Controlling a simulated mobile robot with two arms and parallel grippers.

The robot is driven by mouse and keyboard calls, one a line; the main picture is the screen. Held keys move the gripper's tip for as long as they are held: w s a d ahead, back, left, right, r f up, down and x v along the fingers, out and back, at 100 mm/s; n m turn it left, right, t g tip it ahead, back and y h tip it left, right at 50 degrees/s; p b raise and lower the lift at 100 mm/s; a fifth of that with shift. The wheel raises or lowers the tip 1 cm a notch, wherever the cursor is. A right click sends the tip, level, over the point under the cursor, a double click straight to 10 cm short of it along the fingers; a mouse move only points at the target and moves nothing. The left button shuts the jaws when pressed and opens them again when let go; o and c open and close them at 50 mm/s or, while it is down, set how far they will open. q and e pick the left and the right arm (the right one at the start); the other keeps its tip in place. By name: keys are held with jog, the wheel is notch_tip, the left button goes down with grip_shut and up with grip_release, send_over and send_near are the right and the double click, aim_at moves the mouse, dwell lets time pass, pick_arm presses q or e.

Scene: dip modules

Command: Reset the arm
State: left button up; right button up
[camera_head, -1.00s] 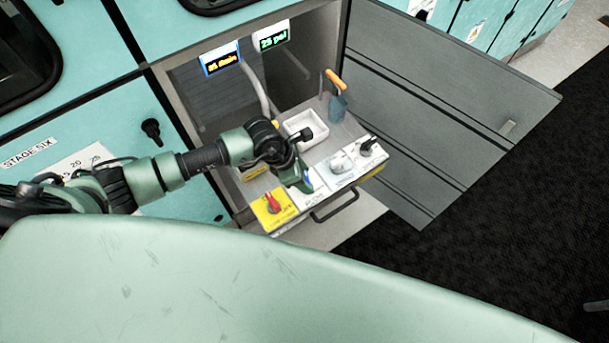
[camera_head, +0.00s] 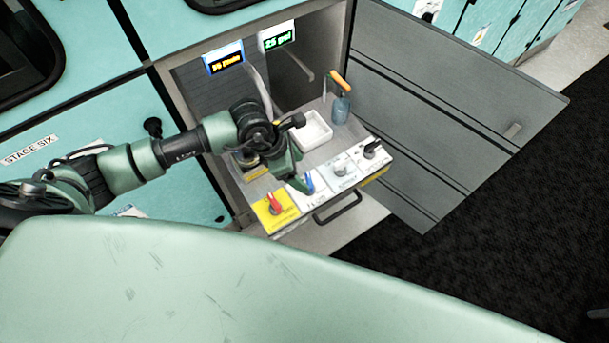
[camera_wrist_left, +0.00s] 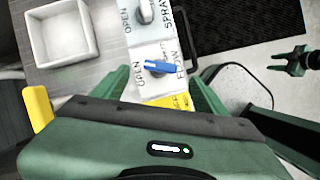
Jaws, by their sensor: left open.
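My left arm comes in from the left in the head view. Its gripper (camera_head: 298,183) is open and empty, pointing down over the pulled-out drawer (camera_head: 318,158). The blue flow handle (camera_head: 309,182) on its white panel shows just beside the fingers. In the left wrist view this blue handle (camera_wrist_left: 160,67) lies ahead of the open jaws, with nothing held between them. A green forked gripper, apparently my right one (camera_wrist_left: 292,61), shows at the right of the wrist view; its opening is unclear.
The drawer front carries a red handle (camera_head: 278,203) on yellow, a white knob (camera_head: 343,164) and a black knob (camera_head: 372,149). A white tray (camera_head: 315,129) and a torch-like tool with an orange handle (camera_head: 341,103) stand behind. A grey open door (camera_head: 450,110) bounds the right.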

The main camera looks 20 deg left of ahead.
pick_arm(q)
jog(key=shift+v, duration=0.9)
